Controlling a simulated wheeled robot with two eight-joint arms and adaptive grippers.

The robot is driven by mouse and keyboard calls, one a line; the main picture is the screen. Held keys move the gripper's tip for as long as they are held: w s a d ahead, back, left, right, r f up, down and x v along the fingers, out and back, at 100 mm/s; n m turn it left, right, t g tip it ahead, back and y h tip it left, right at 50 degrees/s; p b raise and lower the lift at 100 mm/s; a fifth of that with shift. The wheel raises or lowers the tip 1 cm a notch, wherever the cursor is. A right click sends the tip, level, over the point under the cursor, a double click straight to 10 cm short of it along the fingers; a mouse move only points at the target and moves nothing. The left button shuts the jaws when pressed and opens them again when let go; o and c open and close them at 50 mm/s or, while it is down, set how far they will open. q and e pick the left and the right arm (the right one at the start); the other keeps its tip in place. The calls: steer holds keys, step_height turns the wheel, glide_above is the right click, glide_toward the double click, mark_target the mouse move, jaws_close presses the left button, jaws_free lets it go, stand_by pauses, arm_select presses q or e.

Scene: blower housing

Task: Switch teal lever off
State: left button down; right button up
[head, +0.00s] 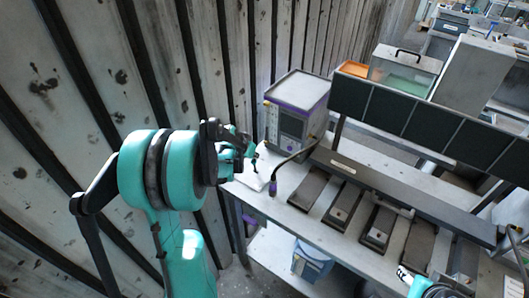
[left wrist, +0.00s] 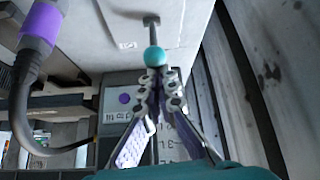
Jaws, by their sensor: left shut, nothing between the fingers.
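The teal lever (left wrist: 155,57) shows in the left wrist view as a round teal knob on a thin grey stem, fixed to a pale surface. My left gripper (left wrist: 158,78) is shut and empty, with its fingertips right at the knob. Whether they touch it I cannot tell. In the head view my left gripper (head: 250,153) is beside the bench's left end, and the lever cannot be made out there. Part of my right arm, dark and teal, shows at the bottom right edge of the head view; its jaw state is unclear.
A grey and purple box (head: 296,108) stands on the bench behind my left gripper. A dark hose with a purple end (head: 272,187) hangs nearby. Several dark pads (head: 343,207) line the bench. A ribbed wall (head: 70,60) closes the left side. A bucket (head: 311,260) stands below.

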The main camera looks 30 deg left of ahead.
arm_select(q)
steer(key=shift+s+a+f+t+b, duration=0.15)
steer(key=shift+s+t+b, duration=0.25)
steer(key=shift+s, duration=0.35)
steer(key=shift+s+f, duration=0.2)
steer(key=shift+s, duration=0.55)
steer(key=shift+s+b, duration=0.1)
steer(key=shift+b, duration=0.2)
arm_select(e)
steer(key=shift+f, duration=0.95)
arm_select(q)
steer(key=shift+s+f, duration=0.15)
steer(key=shift+f, duration=0.05)
arm_select(e)
steer(key=shift+w, duration=0.1)
